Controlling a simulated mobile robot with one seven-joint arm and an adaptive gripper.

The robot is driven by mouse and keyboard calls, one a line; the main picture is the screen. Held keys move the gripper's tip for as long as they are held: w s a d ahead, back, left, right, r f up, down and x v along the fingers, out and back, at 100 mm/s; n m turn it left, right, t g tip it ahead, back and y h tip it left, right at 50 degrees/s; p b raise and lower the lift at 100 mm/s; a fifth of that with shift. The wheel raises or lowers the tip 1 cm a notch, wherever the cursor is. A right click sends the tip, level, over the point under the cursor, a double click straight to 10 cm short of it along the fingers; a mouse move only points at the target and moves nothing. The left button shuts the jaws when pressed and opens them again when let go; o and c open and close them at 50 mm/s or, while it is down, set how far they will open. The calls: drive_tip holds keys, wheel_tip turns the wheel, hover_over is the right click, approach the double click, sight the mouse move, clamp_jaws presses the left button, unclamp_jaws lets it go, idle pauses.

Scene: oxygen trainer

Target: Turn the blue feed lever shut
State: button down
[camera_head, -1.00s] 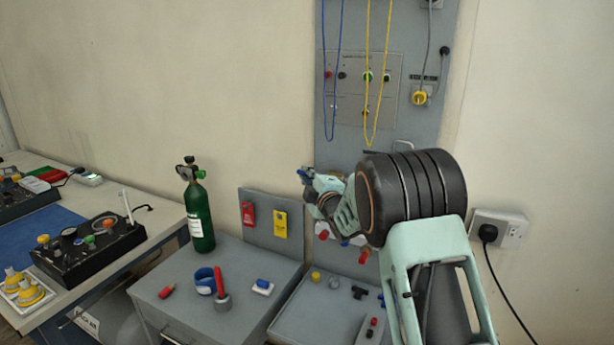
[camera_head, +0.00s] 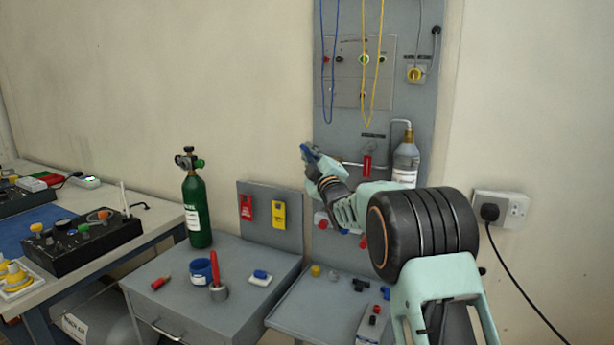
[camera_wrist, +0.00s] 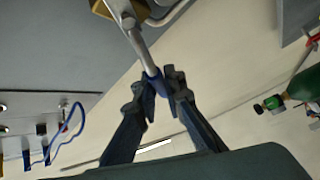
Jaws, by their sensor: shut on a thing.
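The feed lever shows in the wrist view as a pale metal bar (camera_wrist: 139,45) with a blue end (camera_wrist: 153,73). It runs from a brass-coloured valve body (camera_wrist: 123,8) at the top. My gripper (camera_wrist: 159,87) is closed around the blue end, with one dark finger on each side. In the head view my gripper (camera_head: 310,153) is at the left edge of the tall grey panel (camera_head: 350,120). There the lever and valve are mostly hidden by my gripper and arm, so the lever's angle is unclear.
Blue (camera_head: 331,105) and yellow (camera_head: 371,100) cords hang above. A green cylinder (camera_head: 197,210) stands on the grey cabinet (camera_head: 240,300) at lower left. The wall left of my gripper is clear.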

drive_tip(key=m+t+b, duration=0.1)
drive_tip(key=b, duration=0.2)
drive_tip(key=d+m+t+b, duration=0.1)
drive_tip(key=b, duration=0.2)
drive_tip(key=m+t+h+b, duration=0.1)
drive_tip(key=m+b, duration=0.1)
drive_tip(key=shift+s+d+r+b, duration=0.2)
drive_tip(key=shift+s+r+b, duration=0.05)
drive_tip(key=shift+r+b, duration=0.15)
drive_tip(key=m+b, duration=0.1)
drive_tip(key=d+m+t+h+b, duration=0.1)
drive_tip(key=b, duration=0.1)
drive_tip(key=r+m+t+h+b, duration=0.1)
drive_tip(key=m, duration=0.1)
drive_tip(key=shift+s+d+b, duration=0.15)
drive_tip(key=shift+s+b, duration=0.1)
drive_tip(key=shift+b, duration=0.15)
drive_tip(key=shift+s+d+r+m+t+h+b, duration=0.15)
drive_tip(key=shift+d+r+m+t+h+b, duration=0.2)
drive_tip(key=shift+m+h, duration=1.25)
drive_tip(key=shift+s+d+r+m+t+h+b, duration=0.1)
drive_tip(key=shift+s+d+m+t+h+b, duration=0.3)
drive_tip(key=shift+m+h, duration=1.2)
drive_tip(key=shift+w+d+r+m+t+h+b, duration=0.1)
drive_tip(key=shift+d+r+m+t+h+b, duration=0.35)
drive_tip(key=shift+m+h, duration=1.15)
drive_tip(key=shift+d+f+m, duration=0.2)
drive_tip(key=shift+d+m, duration=0.05)
drive_tip(key=shift+m, duration=0.15)
